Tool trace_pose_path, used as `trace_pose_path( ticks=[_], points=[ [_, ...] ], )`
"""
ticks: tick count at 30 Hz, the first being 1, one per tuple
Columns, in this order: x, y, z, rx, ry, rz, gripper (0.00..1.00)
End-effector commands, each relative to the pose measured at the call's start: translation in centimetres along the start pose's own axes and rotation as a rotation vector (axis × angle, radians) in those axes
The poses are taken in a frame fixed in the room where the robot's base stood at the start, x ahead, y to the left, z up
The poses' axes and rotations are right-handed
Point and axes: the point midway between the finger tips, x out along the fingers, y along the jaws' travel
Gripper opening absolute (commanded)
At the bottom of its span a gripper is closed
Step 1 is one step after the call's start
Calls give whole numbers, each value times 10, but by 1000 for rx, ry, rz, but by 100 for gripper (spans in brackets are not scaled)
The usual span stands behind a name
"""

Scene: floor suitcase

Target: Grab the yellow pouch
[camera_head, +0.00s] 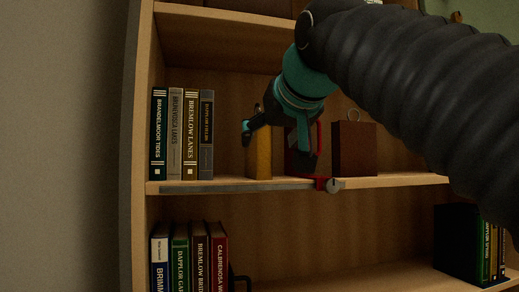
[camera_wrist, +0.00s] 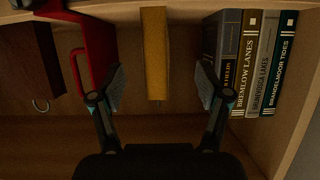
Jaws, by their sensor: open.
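The yellow pouch (camera_head: 260,158) stands upright on the middle shelf, narrow side forward, between the books and a red object. In the wrist view the pouch (camera_wrist: 154,50) shows as a yellow-orange slab between the two fingers. In the wrist view the gripper (camera_wrist: 160,88) has one finger on each side of the pouch, with a visible gap on both sides. Part of the pouch's top is hidden by the gripper in the head view.
Several upright books (camera_head: 183,135) stand left of the pouch. A red frame-like object (camera_wrist: 92,45) is close to one finger; a dark brown box (camera_head: 354,150) with a ring stands beyond it. A grey rod (camera_head: 235,188) lies along the shelf's front edge.

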Motion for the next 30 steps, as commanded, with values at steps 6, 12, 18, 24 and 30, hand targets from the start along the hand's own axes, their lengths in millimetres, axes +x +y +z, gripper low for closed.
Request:
trace_pose_path(
  ticks=[6, 12, 18, 24, 30],
  points=[
    [40, 1, 2, 0, -6, 2, 76],
    [70, 1, 1, 0, -3, 1, 76],
    [81, 1, 1, 0, -2, 1, 76],
    [96, 5, 4, 1, -4, 2, 76],
    [124, 8, 5, -1, -4, 1, 76]
  ],
)
